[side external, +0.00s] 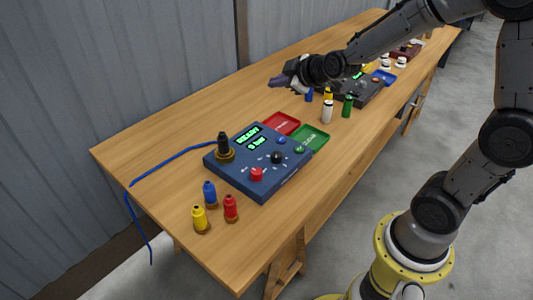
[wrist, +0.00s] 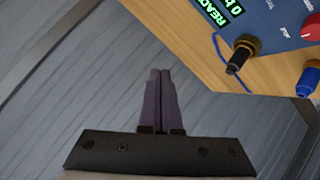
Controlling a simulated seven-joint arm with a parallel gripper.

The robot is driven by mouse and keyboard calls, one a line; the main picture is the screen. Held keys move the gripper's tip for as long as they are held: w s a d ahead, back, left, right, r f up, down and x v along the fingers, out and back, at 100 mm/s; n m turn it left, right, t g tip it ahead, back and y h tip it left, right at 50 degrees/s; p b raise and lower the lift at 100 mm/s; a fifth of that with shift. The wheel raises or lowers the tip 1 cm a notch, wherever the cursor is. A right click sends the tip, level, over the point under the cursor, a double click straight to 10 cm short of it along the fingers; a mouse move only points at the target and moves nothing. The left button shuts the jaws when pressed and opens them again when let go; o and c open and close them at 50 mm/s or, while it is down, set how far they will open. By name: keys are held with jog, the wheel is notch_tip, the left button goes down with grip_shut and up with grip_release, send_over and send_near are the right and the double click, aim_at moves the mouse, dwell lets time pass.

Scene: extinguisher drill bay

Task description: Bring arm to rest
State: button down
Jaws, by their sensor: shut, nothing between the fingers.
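My gripper (side external: 274,83) is shut and empty. In the side external view it hangs above the far side of the wooden bench, behind the red tray. In the wrist view its two dark purple fingers (wrist: 160,78) lie together over the grey corrugated wall, clear of the bench. My arm reaches in from the right in the side external view. Nothing touches the fingers.
A blue control box (side external: 240,185) with a green display stands on the bench (side external: 150,150). Red (side external: 281,123) and green (side external: 311,137) trays lie behind it. Blue, yellow and red bottles (side external: 230,208) stand in front. More bottles and a dark box (side external: 358,88) stand farther back.

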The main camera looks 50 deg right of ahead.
jog(key=s+a+r+y, duration=0.1)
jog(key=s+a+r, duration=0.4)
jog(key=s+r, duration=0.2)
jog(key=s+a+f+m+g, duration=0.1)
jog(key=s+f+m+g, duration=0.1)
jog(key=s, duration=0.8)
jog(key=s+a+f+m+g+y, duration=0.1)
jog(key=s+f+m+g, duration=0.2)
jog(key=s, duration=0.8)
jog(key=shift+s+a+m+g, duration=0.3)
jog(key=shift+m+g, duration=0.1)
jog(key=shift+m, duration=0.2)
